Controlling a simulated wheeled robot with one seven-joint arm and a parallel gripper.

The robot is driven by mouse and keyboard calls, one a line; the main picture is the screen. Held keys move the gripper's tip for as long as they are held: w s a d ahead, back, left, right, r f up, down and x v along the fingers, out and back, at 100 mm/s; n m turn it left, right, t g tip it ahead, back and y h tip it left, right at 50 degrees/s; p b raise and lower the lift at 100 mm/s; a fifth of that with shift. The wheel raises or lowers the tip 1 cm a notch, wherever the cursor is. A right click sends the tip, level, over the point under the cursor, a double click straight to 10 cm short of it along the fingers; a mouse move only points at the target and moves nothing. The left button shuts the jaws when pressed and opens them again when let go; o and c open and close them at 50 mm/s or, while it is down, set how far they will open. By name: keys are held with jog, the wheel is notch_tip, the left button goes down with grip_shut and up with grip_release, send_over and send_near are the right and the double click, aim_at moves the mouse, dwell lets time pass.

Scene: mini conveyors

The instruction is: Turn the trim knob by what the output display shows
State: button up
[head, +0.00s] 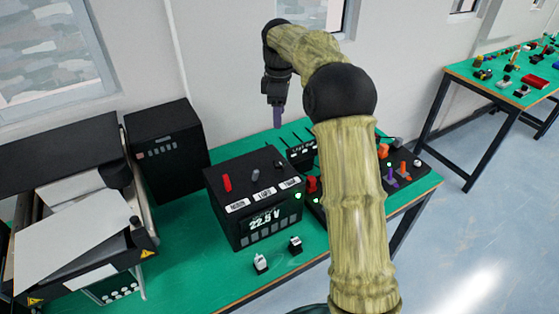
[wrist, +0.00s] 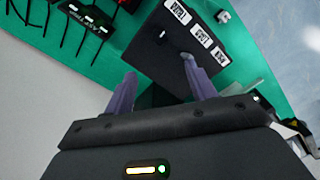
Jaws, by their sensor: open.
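The black power unit (head: 225,185) stands on the green bench. Its front output display (head: 264,219) reads 22.5 V. On its top are a red lever, a grey lever and, at the right behind the TRIM label (head: 290,183), the small dark trim knob (head: 279,164). In the wrist view the trim knob (wrist: 160,38) shows beyond the fingertips, with the grey lever close to the right fingertip. My gripper (head: 278,124) has purple fingers, and in the wrist view (wrist: 159,68) they are apart with nothing between them. It is above and behind the unit. The red lever is hidden there.
A black box (head: 166,150) and a machine with a pale sheet (head: 80,228) stand at the left. Two small blocks, one a white-topped piece (head: 260,262), lie in front of the unit. A panel with coloured knobs (head: 392,172) is right, partly behind my arm.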

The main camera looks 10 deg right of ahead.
aim_at(279, 162)
dwell(0.4)
notch_tip(279, 162, down, 17)
jog(key=shift+f+p, duration=0.15)
jog(key=shift+p, duration=1.1)
jog(key=c, duration=1)
